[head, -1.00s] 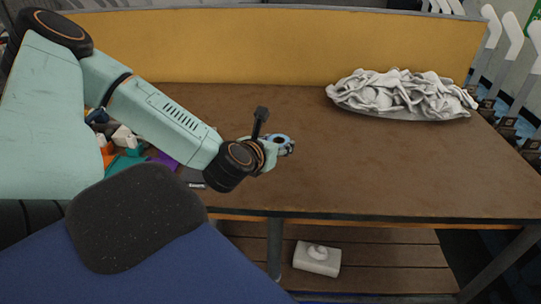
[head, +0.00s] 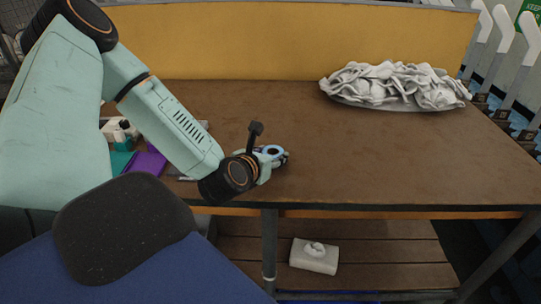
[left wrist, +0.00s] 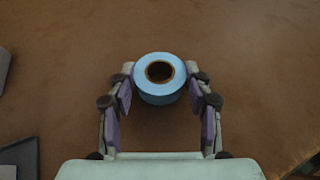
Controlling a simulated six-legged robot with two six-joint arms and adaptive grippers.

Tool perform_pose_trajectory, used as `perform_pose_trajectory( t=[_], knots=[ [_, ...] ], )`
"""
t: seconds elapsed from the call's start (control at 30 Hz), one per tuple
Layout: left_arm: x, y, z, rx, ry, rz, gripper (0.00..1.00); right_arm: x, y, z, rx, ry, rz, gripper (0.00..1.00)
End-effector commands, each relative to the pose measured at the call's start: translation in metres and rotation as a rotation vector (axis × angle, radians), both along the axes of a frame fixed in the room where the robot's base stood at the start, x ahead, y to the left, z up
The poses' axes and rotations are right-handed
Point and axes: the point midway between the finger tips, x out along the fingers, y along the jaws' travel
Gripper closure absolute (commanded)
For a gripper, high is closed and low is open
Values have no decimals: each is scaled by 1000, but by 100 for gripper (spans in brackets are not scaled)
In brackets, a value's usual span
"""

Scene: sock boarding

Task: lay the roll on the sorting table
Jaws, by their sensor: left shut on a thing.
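The roll is a light-blue ring with a dark core. In the left wrist view the roll (left wrist: 159,92) sits between the fingertips of my left gripper (left wrist: 160,84), with both fingers against its sides. In the head view my left gripper (head: 274,156) is over the front middle part of the brown sorting table (head: 370,155), and the roll is partly hidden by it. The table surface fills the background of the left wrist view (left wrist: 255,60). I cannot tell whether the roll touches the table. My right gripper is not in view.
A heap of grey-white cloth (head: 395,86) lies at the back right of the table. A yellow panel (head: 280,45) stands along the back. Purple (head: 148,160) and teal items lie at the left. A tissue box (head: 314,256) is on the slatted shelf below.

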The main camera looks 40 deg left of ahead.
Motion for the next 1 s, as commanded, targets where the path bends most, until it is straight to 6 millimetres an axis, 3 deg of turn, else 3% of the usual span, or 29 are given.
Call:
perform_pose_trajectory(
  t=[0.1, 0.13, 0.4, 0.83, 1.0],
  knots=[
    [0, 0, -4, 0, 0, 0, 80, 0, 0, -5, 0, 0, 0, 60],
    [0, 0, -4, 0, 1, 0, 49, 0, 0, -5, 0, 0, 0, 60],
    [0, 0, -3, 0, 1, 0, 27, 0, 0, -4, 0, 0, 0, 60],
    [0, 0, 3, 1, 1, 0, 27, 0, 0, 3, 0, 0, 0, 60],
    [-20, -6, 11, -9, 2, 3, 27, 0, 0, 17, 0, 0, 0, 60]
  ],
)
